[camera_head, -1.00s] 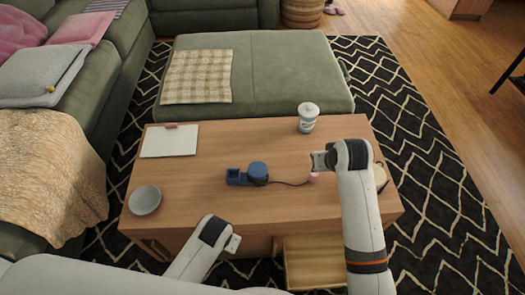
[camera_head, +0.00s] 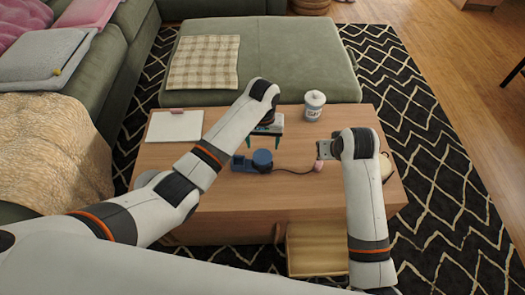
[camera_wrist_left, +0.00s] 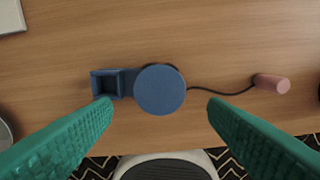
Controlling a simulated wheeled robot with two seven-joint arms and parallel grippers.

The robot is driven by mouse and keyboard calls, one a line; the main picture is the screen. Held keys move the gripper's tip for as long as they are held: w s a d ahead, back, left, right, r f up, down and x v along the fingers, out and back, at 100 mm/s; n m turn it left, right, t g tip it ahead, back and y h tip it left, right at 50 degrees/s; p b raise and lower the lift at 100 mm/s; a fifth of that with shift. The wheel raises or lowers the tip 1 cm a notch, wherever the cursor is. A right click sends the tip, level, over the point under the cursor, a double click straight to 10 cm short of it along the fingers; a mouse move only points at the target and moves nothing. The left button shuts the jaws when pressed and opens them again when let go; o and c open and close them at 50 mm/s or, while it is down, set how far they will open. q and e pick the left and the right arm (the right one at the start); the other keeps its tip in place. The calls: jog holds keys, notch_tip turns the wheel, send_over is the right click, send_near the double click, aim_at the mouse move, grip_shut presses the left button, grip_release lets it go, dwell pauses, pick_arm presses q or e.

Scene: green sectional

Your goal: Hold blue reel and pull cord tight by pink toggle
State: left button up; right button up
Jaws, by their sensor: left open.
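The blue reel (camera_head: 262,158) lies on the wooden table, with a square open blue box part at its left; it also shows in the left wrist view (camera_wrist_left: 160,89). A dark cord (camera_wrist_left: 222,93) runs from the reel to the pink toggle (camera_head: 318,166), on the table to the right; the toggle also shows in the left wrist view (camera_wrist_left: 271,83). My left gripper (camera_head: 264,142) is open and empty, its green fingers pointing down above the reel. In the left wrist view the disc lies between the fingertips. My right gripper (camera_head: 323,150) is just above the toggle; its fingers are unclear.
A white lidded cup (camera_head: 314,106) stands at the table's back right. A white board (camera_head: 174,126) lies at the back left. A round object (camera_head: 385,168) is partly hidden behind my right arm. The table between reel and cup is clear.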

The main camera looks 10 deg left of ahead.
aim_at(262, 156)
pick_arm(q)
notch_tip(262, 156, down, 11)
jog(key=shift+r, duration=0.15)
dwell(0.4)
jog(key=c, duration=0.8)
jog(key=shift+o, duration=0.2)
